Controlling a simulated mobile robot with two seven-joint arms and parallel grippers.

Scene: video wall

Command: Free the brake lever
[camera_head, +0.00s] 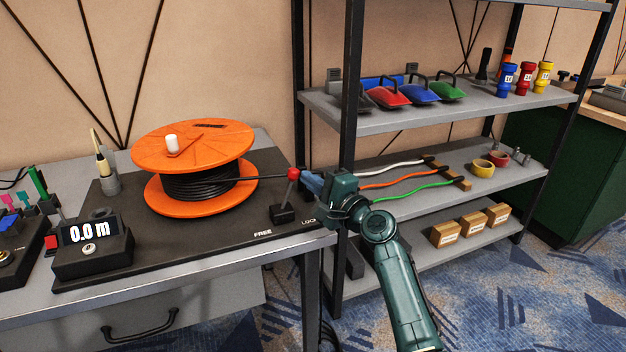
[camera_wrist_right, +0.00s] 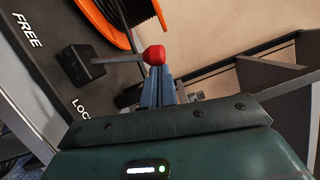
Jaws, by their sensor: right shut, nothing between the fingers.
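The brake lever (camera_head: 290,194) has a red knob and stands on a small black block on the dark base board, between the FREE and LOCK labels. Its lever also shows in the right wrist view (camera_wrist_right: 120,58), with the red knob right at my fingertips. My right gripper (camera_head: 306,180) is shut and empty, just right of the knob; its blue-grey fingers (camera_wrist_right: 157,84) point at the knob and seem to touch it or nearly so. The orange cable reel (camera_head: 205,146) with black cable stands left of the lever. My left gripper is not in view.
A black meter reading 0.0 m (camera_head: 92,250) stands at the front left of the bench. A shelf rack (camera_head: 335,108) with coloured tools, cables and small boxes stands close on the right, its upright behind my right arm. The board before the reel is clear.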

